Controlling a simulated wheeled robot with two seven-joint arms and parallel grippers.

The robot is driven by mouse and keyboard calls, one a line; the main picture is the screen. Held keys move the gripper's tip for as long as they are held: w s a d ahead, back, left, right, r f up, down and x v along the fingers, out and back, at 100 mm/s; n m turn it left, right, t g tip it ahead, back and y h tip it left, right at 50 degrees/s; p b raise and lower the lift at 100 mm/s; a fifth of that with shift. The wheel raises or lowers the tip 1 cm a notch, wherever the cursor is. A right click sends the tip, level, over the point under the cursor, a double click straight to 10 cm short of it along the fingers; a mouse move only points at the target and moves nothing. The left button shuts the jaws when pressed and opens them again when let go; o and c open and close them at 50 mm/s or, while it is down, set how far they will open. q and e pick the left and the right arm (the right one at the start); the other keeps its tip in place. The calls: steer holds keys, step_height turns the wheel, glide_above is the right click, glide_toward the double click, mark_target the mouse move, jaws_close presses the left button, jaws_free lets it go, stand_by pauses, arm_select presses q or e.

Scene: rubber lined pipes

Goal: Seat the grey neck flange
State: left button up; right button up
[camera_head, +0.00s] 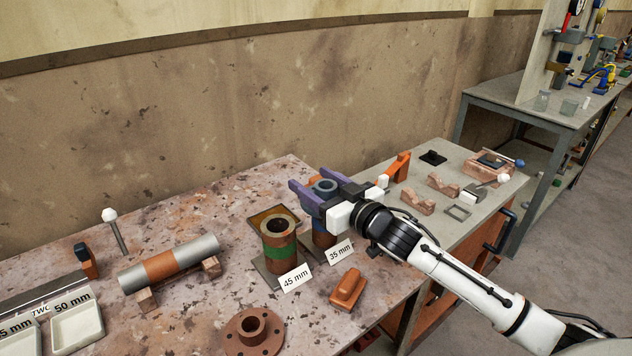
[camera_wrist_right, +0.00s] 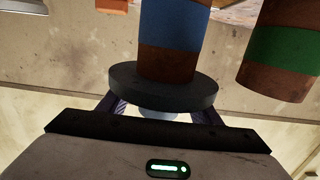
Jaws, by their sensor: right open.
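The grey neck flange (camera_head: 324,187) is at the top end of the blue-banded pipe (camera_head: 322,232), behind the 35 mm card. In the right wrist view, which shows the pipe upside down, the flange's dark disc (camera_wrist_right: 163,90) lies across the end of the blue-banded pipe (camera_wrist_right: 174,30). The disc looks about square to the pipe, and I see no clear gap. A paler neck (camera_wrist_right: 160,115) shows beyond the disc. My right gripper (camera_head: 304,180) is open, its purple fingers on either side of the neck. Finger contact is unclear. My left gripper is not in view.
A green-banded pipe (camera_head: 279,240) stands close by, left of the blue-banded one. A reddish-brown flange (camera_head: 252,332) and an orange block (camera_head: 347,288) lie in front. A grey-and-orange pipe (camera_head: 168,262) rests on supports at left. Bare bench lies between these.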

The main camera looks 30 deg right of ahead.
mark_target(333, 194)
steer(key=s, duration=1)
steer(key=shift+s+d+r+b, duration=0.15)
steer(key=shift+d+r+b, duration=0.15)
steer(key=shift+d+r, duration=0.1)
